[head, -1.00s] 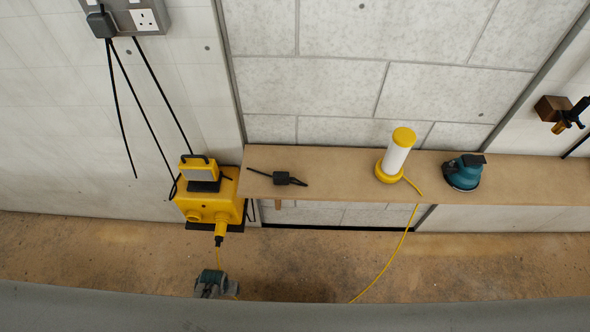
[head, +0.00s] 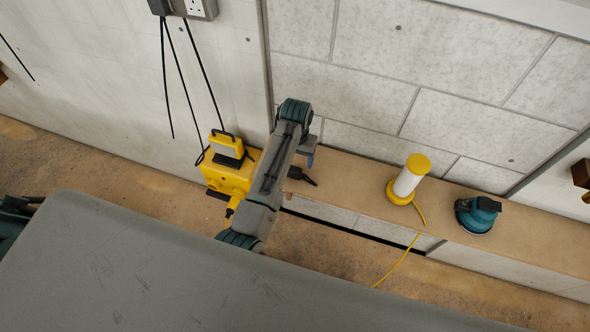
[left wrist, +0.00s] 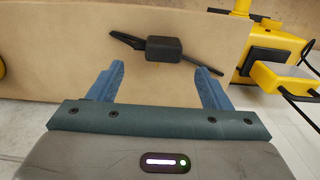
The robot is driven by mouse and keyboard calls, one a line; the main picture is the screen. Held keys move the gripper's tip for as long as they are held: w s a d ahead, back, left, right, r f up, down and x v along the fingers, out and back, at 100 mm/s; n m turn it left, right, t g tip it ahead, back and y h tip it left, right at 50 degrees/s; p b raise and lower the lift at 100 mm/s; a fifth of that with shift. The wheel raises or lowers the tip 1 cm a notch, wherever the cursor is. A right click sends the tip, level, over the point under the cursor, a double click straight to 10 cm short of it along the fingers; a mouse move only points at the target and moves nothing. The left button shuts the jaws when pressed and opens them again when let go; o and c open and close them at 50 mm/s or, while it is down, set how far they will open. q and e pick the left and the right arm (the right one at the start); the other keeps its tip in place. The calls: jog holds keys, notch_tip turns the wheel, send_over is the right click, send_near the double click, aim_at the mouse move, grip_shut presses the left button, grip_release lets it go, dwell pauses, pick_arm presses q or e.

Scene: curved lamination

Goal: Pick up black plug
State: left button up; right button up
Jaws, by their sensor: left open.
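The black plug (left wrist: 163,48) lies on the brown wooden shelf (left wrist: 45,60), with dark lead-like pieces sticking out on both sides. In the head view the plug (head: 301,176) is partly hidden behind my left arm. My left gripper (left wrist: 159,72) is open, with its two blue fingers pointing at the shelf. The plug sits just beyond the fingertips, roughly centred between them, and nothing is held. In the head view the gripper (head: 308,157) is over the shelf's left end, mostly hidden by the wrist. I do not see my right gripper.
A yellow box (head: 226,172) with a lamp (head: 228,146) stands left of the shelf, close to my arm. A yellow-and-white cylinder (head: 407,181) and a teal sander (head: 477,214) stand farther right on the shelf. Black cables hang from a wall socket (head: 195,8).

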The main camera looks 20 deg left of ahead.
aim_at(294, 169)
pick_arm(q)
jog(key=shift+d+f, duration=0.1)
jog(key=shift+f, duration=0.75)
jog(key=shift+f+p, duration=0.25)
jog(key=shift+p, duration=0.05)
jog(key=f, duration=0.1)
jog(key=f+p, duration=0.1)
jog(key=f, duration=0.2)
jog(key=shift+a+p, duration=0.3)
jog(key=shift+a, duration=0.05)
jog(key=shift+f, duration=0.4)
jog(key=c, duration=1.1)
pick_arm(e)
jog(key=shift+w+d+r, duration=0.1)
jog(key=shift+r, duration=0.55)
jog(key=shift+w+d+r, duration=0.1)
jog(key=shift+r, duration=0.5)
pick_arm(q)
jog(key=shift+c, duration=0.2)
pick_arm(e)
jog(key=shift+d, duration=0.1)
